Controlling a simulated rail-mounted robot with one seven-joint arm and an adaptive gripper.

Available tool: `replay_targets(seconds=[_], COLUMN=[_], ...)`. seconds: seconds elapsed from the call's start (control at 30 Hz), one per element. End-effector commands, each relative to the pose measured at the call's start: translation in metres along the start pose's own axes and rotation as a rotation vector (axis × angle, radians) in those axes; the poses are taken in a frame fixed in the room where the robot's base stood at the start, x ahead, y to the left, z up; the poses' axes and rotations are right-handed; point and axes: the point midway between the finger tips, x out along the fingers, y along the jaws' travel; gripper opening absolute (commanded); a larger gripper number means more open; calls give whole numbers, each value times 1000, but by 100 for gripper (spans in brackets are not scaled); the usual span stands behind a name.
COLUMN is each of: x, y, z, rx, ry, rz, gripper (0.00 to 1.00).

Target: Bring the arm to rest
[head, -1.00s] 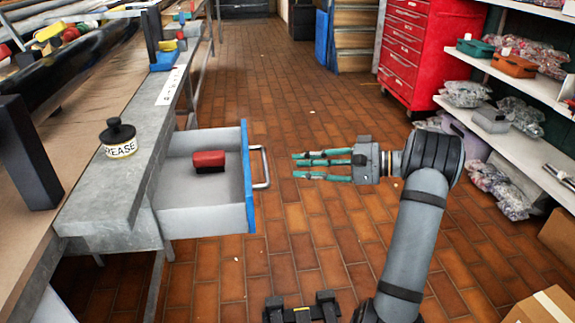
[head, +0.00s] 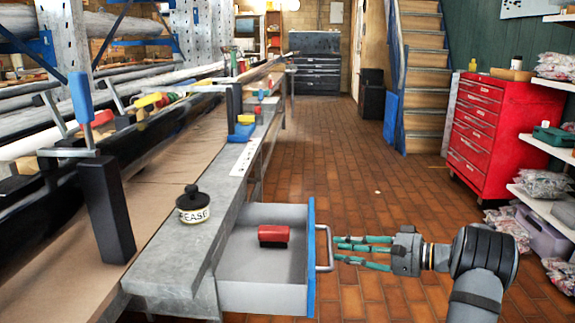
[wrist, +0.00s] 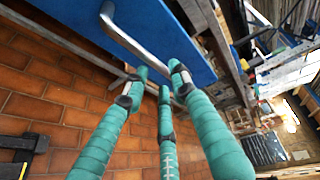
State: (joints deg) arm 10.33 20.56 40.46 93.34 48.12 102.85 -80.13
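My gripper (head: 345,249) has three teal fingers and sits to the right of an open drawer, pointing left at its handle. The fingers are apart and empty. The drawer (head: 311,270) has a blue front and grey inside, and is pulled out from the workbench. Its metal handle (head: 328,248) is just left of my fingertips; the head view does not show whether they touch. In the wrist view, the handle (wrist: 128,38) lies beyond the fingertips (wrist: 160,85), on the blue front (wrist: 165,20), and is not between closed fingers. A red block (head: 273,235) lies in the drawer.
A grease tin (head: 193,206) stands on the workbench edge (head: 180,255). Black posts and clamps stand along the bench. A red tool cabinet (head: 475,130) and shelves (head: 545,205) are at the right. The tiled floor (head: 370,170) between is clear.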

Motion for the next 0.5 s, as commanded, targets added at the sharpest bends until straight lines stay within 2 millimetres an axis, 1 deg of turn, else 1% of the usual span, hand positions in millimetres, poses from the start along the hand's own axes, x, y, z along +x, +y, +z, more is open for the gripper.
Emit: replay_targets(seconds=[0.03,0.1,0.23,0.4,0.5], x=[10,21,37,47,46], y=[0,0,0,0,0], z=[1,1,0,0,-1], rx=[-1,0,0,0,1], ry=[-3,-2,-1,1,5], rz=[1,0,0,0,1], gripper=[26,26,26,26,26])
